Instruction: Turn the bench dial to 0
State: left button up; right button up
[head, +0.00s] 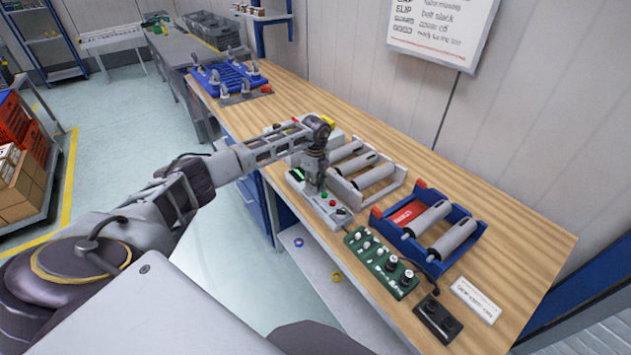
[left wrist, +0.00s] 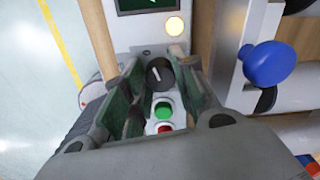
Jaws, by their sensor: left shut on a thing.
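The bench dial (left wrist: 160,74) is a dark round knob with a white pointer line, on a light grey control panel (head: 338,216). In the left wrist view its pointer aims roughly at the top of the picture, tilted slightly left. My left gripper (head: 314,188) reaches down over the panel, its fingers on both sides of the dial, shut on it. The dial is hidden behind the gripper in the head view. The panel also has a green button (left wrist: 163,108), a red button (left wrist: 165,127), a lit lamp (left wrist: 175,26) and a dark display (left wrist: 148,4). Scale numbers are not readable.
Right of the panel are a grey roller rack (head: 372,176) and a blue roller tray (head: 428,228). A green board with knobs (head: 380,262) and a black block (head: 437,318) lie nearer. A blue fixture (head: 228,80) stands far back. The bench's right side (head: 510,240) is clear.

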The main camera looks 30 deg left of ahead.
pick_arm(q)
jog(key=shift+r+n+p, duration=0.1)
jog(key=shift+n+p, duration=0.25)
jog(key=shift+n, duration=0.65)
jog(key=o, duration=1.1)
jog(key=shift+c, duration=0.2)
notch_tip(320, 180, up, 12)
dwell(0.3)
